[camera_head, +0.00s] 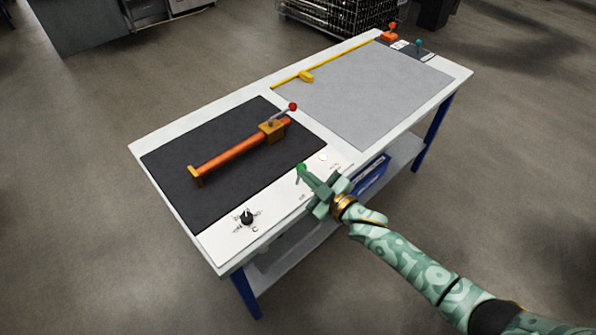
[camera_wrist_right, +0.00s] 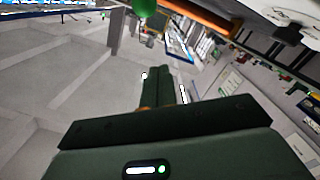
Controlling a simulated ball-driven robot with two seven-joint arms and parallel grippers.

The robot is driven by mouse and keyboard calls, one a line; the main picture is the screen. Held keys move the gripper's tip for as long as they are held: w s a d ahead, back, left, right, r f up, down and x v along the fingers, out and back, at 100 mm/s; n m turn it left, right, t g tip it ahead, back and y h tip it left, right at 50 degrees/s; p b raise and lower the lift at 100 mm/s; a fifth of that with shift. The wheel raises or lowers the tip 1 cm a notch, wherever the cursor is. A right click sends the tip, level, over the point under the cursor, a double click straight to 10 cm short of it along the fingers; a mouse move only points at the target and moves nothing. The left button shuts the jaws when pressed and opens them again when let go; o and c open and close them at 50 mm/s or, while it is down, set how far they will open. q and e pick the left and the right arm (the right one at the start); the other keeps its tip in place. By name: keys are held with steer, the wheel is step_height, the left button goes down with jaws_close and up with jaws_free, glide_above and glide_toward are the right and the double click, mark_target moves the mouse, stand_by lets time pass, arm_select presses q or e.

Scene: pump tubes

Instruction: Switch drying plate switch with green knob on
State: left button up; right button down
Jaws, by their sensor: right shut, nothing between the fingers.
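The green knob (camera_head: 301,167) of the drying plate switch stands on the white front strip of the table, by the near right corner of the dark drying plate (camera_head: 235,190). It also shows at the top of the right wrist view (camera_wrist_right: 145,8). My right gripper (camera_head: 308,172) is shut and empty, its fingertips right at the green knob. In the right wrist view the closed fingers (camera_wrist_right: 158,85) point toward the knob. I cannot tell whether they touch it. Part of the switch is hidden by the gripper. My left gripper is not in view.
An orange bar clamp (camera_head: 230,153) with a red-tipped lever lies on the dark plate. A black dial (camera_head: 247,217) sits left on the front strip. A grey plate (camera_head: 365,90) with a yellow rail (camera_head: 290,78) fills the far right.

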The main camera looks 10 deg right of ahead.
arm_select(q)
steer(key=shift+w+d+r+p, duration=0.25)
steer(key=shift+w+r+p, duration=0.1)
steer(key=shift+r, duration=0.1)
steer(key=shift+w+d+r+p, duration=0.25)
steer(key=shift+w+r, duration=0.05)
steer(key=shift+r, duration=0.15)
arm_select(e)
steer(key=v, duration=0.7)
steer(key=shift+w+d+f, duration=0.25)
steer(key=shift+d+f, duration=0.05)
steer(key=shift+d, duration=0.1)
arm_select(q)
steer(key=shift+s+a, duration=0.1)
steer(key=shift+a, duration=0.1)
